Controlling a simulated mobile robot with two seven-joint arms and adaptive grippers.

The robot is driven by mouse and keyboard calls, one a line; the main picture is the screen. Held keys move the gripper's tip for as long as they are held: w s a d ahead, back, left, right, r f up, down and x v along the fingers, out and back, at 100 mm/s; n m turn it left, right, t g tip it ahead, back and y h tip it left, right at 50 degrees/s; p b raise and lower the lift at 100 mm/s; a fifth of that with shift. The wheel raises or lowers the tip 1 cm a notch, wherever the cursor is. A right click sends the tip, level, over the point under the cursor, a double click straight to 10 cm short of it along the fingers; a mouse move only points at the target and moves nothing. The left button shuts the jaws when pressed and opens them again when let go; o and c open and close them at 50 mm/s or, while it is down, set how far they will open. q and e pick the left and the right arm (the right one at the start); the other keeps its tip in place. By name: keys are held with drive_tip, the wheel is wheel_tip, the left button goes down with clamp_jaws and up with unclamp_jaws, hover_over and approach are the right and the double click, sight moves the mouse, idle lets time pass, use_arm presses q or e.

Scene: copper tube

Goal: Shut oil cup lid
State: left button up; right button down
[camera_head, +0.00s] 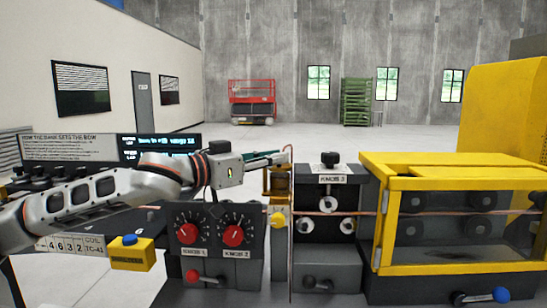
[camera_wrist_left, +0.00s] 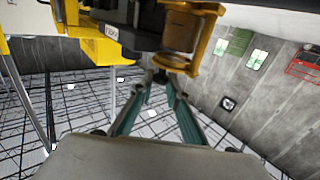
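The oil cup (camera_head: 277,184) is a small amber cylinder in a yellow frame, standing upright left of the knob 3 block. It also shows close up in the left wrist view (camera_wrist_left: 181,32), at the upper middle. I cannot make out whether its lid is up or down. My left gripper (camera_head: 286,153) reaches in from the left at the height of the cup's top. Its teal fingers come together in a V in the left wrist view (camera_wrist_left: 160,78), with nothing visible held between them. The tips are close to the cup's yellow frame; contact is unclear. My right gripper is not in view.
A control box with red knobs (camera_head: 233,236) stands below my left arm. A thin copper tube (camera_head: 345,213) runs rightward past the knob 3 block (camera_head: 329,183) into a yellow-framed enclosure (camera_head: 456,268). A yellow box with a blue button (camera_head: 131,252) is at left.

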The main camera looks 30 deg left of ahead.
use_arm(q)
drive_tip(key=shift+w+d+n+y, duration=0.1)
drive_tip(key=shift+d+n+y, duration=0.1)
drive_tip(key=shift+n+y, duration=0.1)
clamp_jaws()
drive_tip(key=shift+a+y, duration=0.1)
drive_tip(key=shift+y, duration=0.4)
drive_tip(key=o, duration=0.8)
unclamp_jaws()
drive_tip(key=shift+w, duration=0.1)
drive_tip(key=shift+o, duration=0.2)
drive_tip(key=shift+a, duration=0.1)
drive_tip(key=v, duration=0.7)
drive_tip(key=shift+s, duration=0.3)
drive_tip(key=shift+f, duration=0.1)
